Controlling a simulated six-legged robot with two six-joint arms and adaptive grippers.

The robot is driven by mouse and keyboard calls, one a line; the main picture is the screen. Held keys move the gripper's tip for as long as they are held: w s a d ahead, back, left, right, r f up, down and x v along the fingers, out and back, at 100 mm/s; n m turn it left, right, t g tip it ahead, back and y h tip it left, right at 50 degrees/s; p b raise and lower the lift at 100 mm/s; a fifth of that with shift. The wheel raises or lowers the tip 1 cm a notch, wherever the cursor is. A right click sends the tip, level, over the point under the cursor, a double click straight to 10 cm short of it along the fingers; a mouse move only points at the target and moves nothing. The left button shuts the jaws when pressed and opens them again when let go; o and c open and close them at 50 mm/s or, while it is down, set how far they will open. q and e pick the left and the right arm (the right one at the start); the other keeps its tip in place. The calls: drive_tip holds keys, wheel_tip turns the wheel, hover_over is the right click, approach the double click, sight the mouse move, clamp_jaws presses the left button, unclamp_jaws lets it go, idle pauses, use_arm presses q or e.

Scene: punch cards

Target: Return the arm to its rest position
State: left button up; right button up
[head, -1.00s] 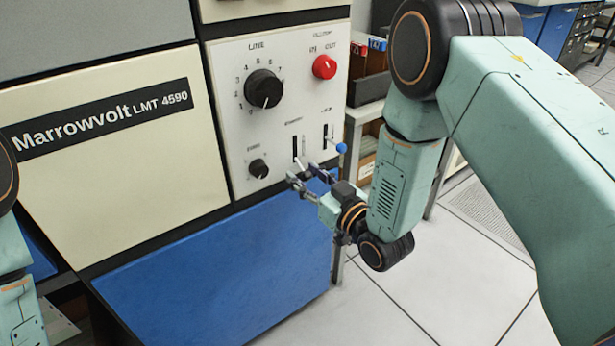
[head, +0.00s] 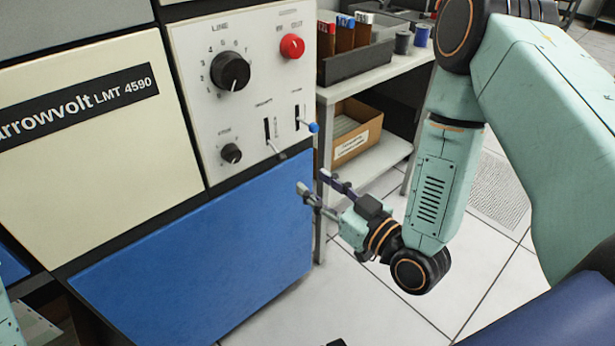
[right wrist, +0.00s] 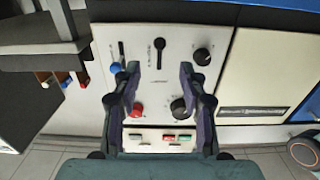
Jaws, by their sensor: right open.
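My right gripper (head: 312,186) is open and empty in the head view. It hangs in front of the blue lower panel, below and right of the control panel (head: 205,120), apart from it. In the right wrist view the open fingers of the right gripper (right wrist: 157,85) spread with the control panel (right wrist: 155,50) beyond them. The panel carries a large black knob (head: 230,72), a red button (head: 291,46), a small black knob (head: 231,153), a grey-tipped lever (head: 276,150) and a blue-tipped lever (head: 313,127). The left gripper does not show.
A white table (head: 395,72) right of the machine holds a dark tray of card decks (head: 350,68) and spools. A cardboard box (head: 358,137) sits on its lower shelf. The blue lower panel (head: 190,260) is close on the left. Tiled floor (head: 345,300) is open below the gripper.

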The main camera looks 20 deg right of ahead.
drive_tip(key=shift+s, duration=0.25)
drive_tip(key=shift+d, duration=0.1)
drive_tip(key=s+d+f+m+g+h+p, duration=0.1)
drive_tip(key=s+f+m+g+h, duration=0.1)
drive_tip(key=s+f+g, duration=0.4)
drive_tip(key=s+f+m+g+h+p, duration=0.1)
drive_tip(key=s+f+g+h, duration=0.2)
drive_tip(key=f, duration=0.5)
drive_tip(key=s+d+m+g+h+p, duration=0.1)
drive_tip(key=s+g+p, duration=0.4)
drive_tip(key=s, duration=1.4)
drive_tip(key=g, duration=0.3)
drive_tip(key=shift+d+f+p, duration=0.2)
drive_tip(key=shift+d+p, duration=0.2)
